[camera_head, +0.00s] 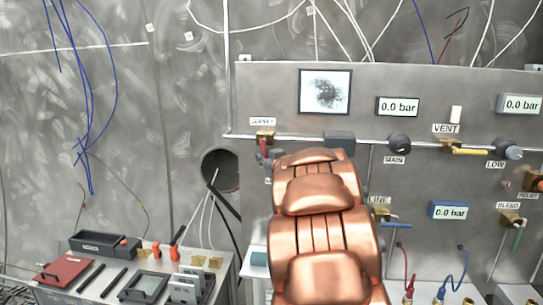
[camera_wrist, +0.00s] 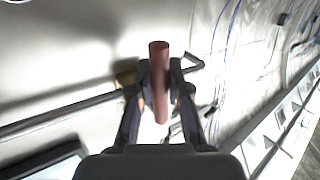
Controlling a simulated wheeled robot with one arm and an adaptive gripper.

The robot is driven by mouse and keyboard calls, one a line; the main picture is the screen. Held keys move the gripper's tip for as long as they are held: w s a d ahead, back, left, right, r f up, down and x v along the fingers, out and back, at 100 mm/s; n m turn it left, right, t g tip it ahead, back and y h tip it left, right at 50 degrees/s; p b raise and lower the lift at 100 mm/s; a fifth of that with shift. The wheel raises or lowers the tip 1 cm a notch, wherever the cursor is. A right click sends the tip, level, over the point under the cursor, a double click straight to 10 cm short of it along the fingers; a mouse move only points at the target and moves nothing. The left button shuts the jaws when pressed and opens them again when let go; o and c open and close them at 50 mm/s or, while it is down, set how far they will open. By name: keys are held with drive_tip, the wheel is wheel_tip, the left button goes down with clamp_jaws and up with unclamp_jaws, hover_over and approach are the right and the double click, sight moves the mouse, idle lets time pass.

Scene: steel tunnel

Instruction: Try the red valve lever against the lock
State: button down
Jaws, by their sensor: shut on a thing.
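The red valve lever (camera_wrist: 160,80) stands between the two fingers of my gripper (camera_wrist: 160,88) in the wrist view, and the gripper is shut on it. In the head view the red lever (camera_head: 263,147) hangs down from a brass valve (camera_head: 265,136) under a label that seems to read SUPPLY. My copper-coloured arm covers the area just right of it, and only a small dark part of my gripper (camera_head: 268,157) shows beside the lever. A lock cannot be made out in either view.
The panel carries a MAIN knob (camera_head: 399,144), a yellow VENT lever (camera_head: 468,151), a LOW knob (camera_head: 508,148) and a blue lever (camera_head: 397,225). The gauges (camera_head: 398,106) read 0.0 bar. A bench (camera_head: 222,272) with tools stands lower left. A round hole (camera_head: 221,169) opens in the wall.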

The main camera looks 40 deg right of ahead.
drive_tip(key=c, duration=1.1)
unclamp_jaws()
drive_tip(key=shift+s, duration=0.1)
drive_tip(key=shift+v, duration=6)
drive_tip(key=shift+f, duration=0.1)
